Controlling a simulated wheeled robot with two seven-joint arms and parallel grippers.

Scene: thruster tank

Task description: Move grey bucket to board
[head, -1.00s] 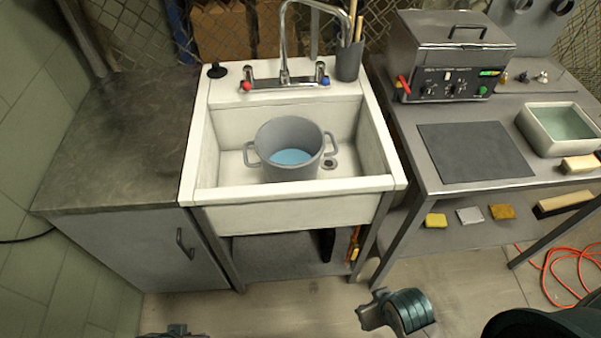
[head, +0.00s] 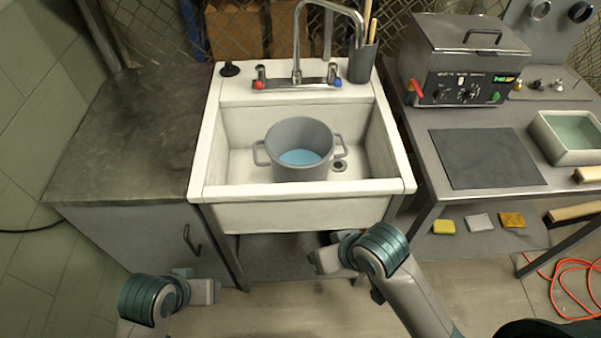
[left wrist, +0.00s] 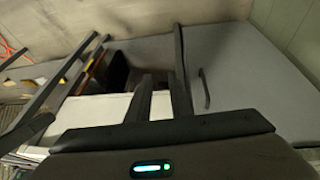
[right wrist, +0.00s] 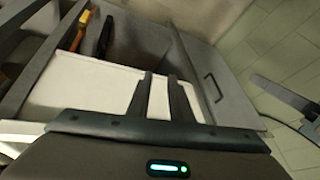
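The grey bucket (head: 301,150), with two side handles and blue liquid inside, stands upright in the white sink (head: 304,216), left of the drain. A flat dark grey board (head: 487,158) lies bare on the metal table to the right. My left gripper (head: 212,290) is in front of the cabinet, below and left of the bucket. My right gripper (head: 322,260) is in front of the sink, below its front rim. In the left wrist view (left wrist: 160,80) and the right wrist view (right wrist: 160,80), both have empty fingers with a gap between them. Neither touches the bucket.
A faucet (head: 298,45) arches over the back of the sink. A cup with sticks (head: 362,62) stands at its back right corner. A metal box device (head: 465,60) stands behind the board, and a basin (head: 568,138) is right of it. The left counter (head: 120,130) is clear.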

